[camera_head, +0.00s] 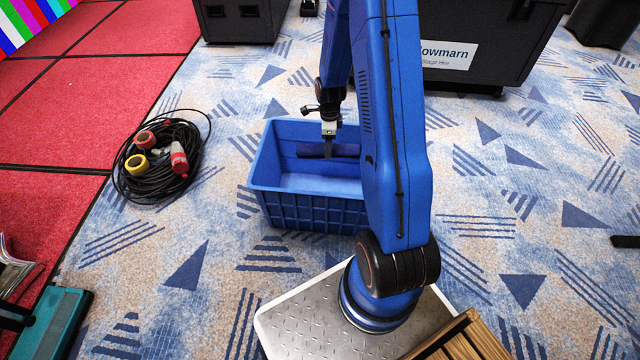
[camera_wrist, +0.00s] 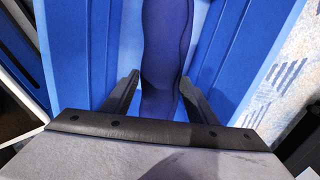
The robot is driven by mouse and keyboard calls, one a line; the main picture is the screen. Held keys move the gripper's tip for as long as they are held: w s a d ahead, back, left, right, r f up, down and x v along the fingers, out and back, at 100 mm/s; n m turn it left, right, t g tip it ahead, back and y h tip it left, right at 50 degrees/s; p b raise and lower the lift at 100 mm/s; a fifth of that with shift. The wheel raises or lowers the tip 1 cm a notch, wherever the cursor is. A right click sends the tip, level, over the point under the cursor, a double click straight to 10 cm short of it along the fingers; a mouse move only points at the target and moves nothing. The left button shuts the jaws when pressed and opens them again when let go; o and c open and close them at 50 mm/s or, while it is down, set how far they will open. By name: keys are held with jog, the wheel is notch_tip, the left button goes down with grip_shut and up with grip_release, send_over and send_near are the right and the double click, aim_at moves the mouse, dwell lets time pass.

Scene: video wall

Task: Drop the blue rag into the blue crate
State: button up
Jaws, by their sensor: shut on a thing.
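The blue crate (camera_head: 310,210) stands open on the carpet in the middle of the head view. My gripper (camera_head: 328,150) is over the crate's opening, within its outline in that view. It is shut on the blue rag (camera_head: 345,151), a dark blue roll held sideways. In the wrist view the rag (camera_wrist: 165,55) runs lengthwise between the two black fingers of my gripper (camera_wrist: 160,95). Lighter blue crate walls (camera_wrist: 80,50) show on both sides of it. I cannot tell whether the rag touches the crate.
A coiled black cable (camera_head: 158,158) with red and yellow connectors lies left of the crate. Black cases (camera_head: 490,45) stand at the back. A red floor (camera_head: 110,75) lies at the left. Patterned carpet right of my arm is mostly clear.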

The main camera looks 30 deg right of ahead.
jog(key=o, duration=1.2)
jog(key=shift+c, duration=0.2)
notch_tip(320, 180, up, 17)
jog(key=shift+r, duration=0.2)
